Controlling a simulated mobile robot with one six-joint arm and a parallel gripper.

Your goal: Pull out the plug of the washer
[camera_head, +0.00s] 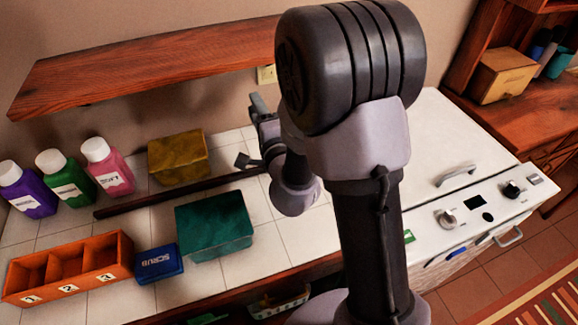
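The washer (432,150) is the white machine at the right, with a grey lid handle, knobs and a small dark display along its front. A pale yellowish wall outlet (266,74) shows just left of my arm, below the wooden shelf. I cannot make out a plug or a cord; my arm hides much of the wall and the washer's left part. My gripper (250,131) is over the back of the tiled counter, lower in the picture than the outlet and apart from it in the view. Its two dark fingers are spread, with nothing visible between them.
A wooden shelf (140,69) juts from the wall above the counter. Purple, green and pink bottles, a yellow box (178,157), a teal box (215,225), a blue scrub box (159,264) and an orange divided tray (107,249) occupy the counter's left. A dark bar lies across it.

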